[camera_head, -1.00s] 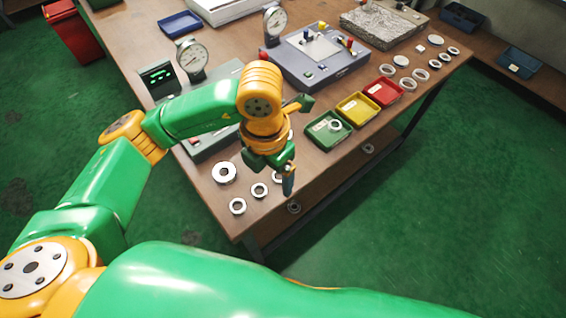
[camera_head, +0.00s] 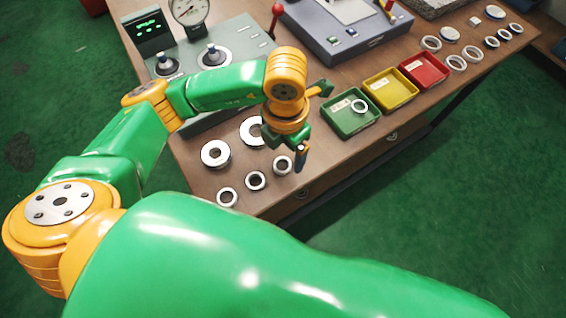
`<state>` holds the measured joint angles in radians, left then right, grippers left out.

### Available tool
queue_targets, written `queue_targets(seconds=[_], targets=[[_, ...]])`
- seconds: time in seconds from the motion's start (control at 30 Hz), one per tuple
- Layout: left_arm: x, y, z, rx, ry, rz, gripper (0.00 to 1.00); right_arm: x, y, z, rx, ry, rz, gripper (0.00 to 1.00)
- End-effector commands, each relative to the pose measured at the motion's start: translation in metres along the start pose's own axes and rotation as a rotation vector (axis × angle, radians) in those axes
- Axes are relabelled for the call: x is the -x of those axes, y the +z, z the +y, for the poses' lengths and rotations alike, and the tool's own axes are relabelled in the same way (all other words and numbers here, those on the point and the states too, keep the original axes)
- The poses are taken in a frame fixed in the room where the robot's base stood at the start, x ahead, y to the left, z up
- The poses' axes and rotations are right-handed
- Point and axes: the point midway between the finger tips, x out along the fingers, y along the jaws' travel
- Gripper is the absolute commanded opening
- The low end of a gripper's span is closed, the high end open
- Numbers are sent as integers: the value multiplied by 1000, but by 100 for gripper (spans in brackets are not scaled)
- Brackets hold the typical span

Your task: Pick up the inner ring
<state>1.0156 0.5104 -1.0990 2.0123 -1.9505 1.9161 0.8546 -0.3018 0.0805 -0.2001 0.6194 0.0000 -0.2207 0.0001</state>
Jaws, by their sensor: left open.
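Three small metal rings lie in a slanting row near the table's front left edge: one at the left (camera_head: 227,197), one in the middle (camera_head: 255,180) and one at the right (camera_head: 283,164). Two larger, thicker rings lie behind them, one in the open (camera_head: 215,154) and one (camera_head: 252,130) partly hidden by my left arm. Another small ring (camera_head: 359,105) lies in the green tray (camera_head: 347,127). My left gripper (camera_head: 299,152) is open, pointing down just right of the right-hand small ring, with nothing seen in it. My right gripper is out of view.
A yellow tray (camera_head: 402,96) and a red tray (camera_head: 437,77) stand beside the green one. Several more rings lie at the far right. Behind my left arm is a grey fixture with two posts (camera_head: 213,54). A dial gauge (camera_head: 188,9) stands behind it.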

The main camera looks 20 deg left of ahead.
Motion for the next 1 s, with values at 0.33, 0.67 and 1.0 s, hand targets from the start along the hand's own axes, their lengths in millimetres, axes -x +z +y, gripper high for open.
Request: queue_targets(seconds=[0.33,0.67,1.0], targets=[[-43,-3,2,-2,1,0,86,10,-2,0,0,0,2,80],[-43,-3,2,-2,0,0,29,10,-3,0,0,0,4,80],[-42,-2,2,-1,0,-1,0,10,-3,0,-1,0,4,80]])
